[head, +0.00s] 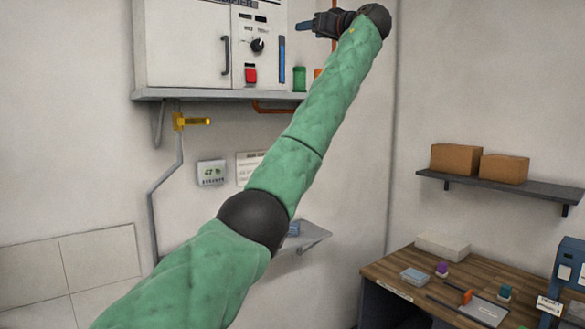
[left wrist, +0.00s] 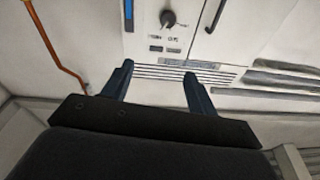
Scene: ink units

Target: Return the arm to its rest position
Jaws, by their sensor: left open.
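My left arm, in a green quilted sleeve with black joints, reaches up across the head view from the lower left. My left gripper (head: 305,25) is at the top of that view, in front of the right part of a wall-mounted cabinet (head: 180,45). In the left wrist view its two blue fingers (left wrist: 157,88) stand apart with nothing between them. My right gripper is in neither view.
The cabinet's shelf (head: 200,95) carries a green cylinder (head: 299,79) near the arm. A yellow valve handle (head: 192,121) and a small display (head: 211,173) are on the wall below. A wooden desk (head: 390,270) with small items stands at right, under a shelf with two boxes (head: 455,159).

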